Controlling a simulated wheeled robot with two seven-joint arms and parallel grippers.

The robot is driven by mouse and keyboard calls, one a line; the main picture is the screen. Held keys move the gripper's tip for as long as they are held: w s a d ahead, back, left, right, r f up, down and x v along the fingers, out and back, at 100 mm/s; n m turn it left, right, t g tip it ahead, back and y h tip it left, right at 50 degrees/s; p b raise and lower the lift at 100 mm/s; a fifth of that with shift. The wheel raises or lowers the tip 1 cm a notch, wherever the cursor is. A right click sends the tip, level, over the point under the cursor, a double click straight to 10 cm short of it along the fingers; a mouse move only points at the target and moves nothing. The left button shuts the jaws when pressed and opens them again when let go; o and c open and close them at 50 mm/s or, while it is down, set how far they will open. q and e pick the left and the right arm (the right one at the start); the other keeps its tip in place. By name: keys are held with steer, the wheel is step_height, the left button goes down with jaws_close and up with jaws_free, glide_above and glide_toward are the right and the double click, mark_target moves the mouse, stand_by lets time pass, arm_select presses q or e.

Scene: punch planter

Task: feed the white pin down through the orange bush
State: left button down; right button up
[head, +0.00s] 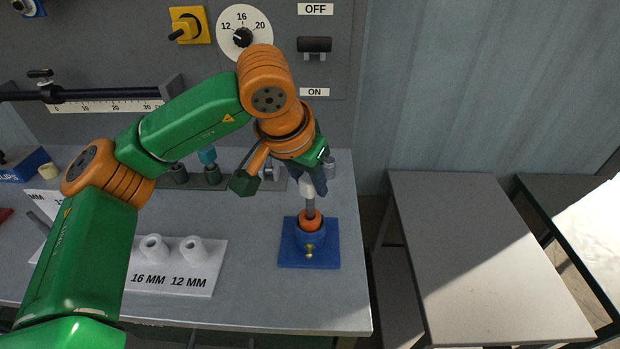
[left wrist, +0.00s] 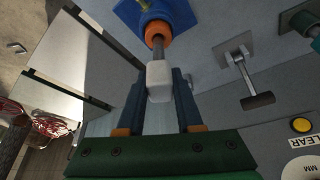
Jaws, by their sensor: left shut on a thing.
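My left gripper (head: 312,184) points down over the blue fixture (head: 325,258) near the right end of the bench. It is shut on the white pin (head: 309,204), gripping its white head, which also shows between the fingers in the left wrist view (left wrist: 159,80). The pin's grey shank points down at the orange bush (head: 310,224), which sits in the blue fixture's round holder. In the left wrist view the shank meets the orange bush (left wrist: 157,30) at its opening. How deep the tip is cannot be told. My right gripper is not in view.
A white board (head: 175,286) marked 16 MM and 12 MM holds two white collars left of the fixture. A grey rack (head: 213,174) stands behind, near my arm. The panel with dial (head: 257,22) rises at the back. Bench space around the fixture's front is clear.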

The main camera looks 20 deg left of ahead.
mark_target(308, 200)
arm_select(q)
steer(key=shift+f+b, duration=2.45)
steer(key=shift+f, duration=0.55)
steer(key=shift+c, duration=2.4)
jaws_free()
steer(key=shift+r, duration=0.1)
steer(key=v, duration=0.7)
steer(key=shift+s+r, duration=0.1)
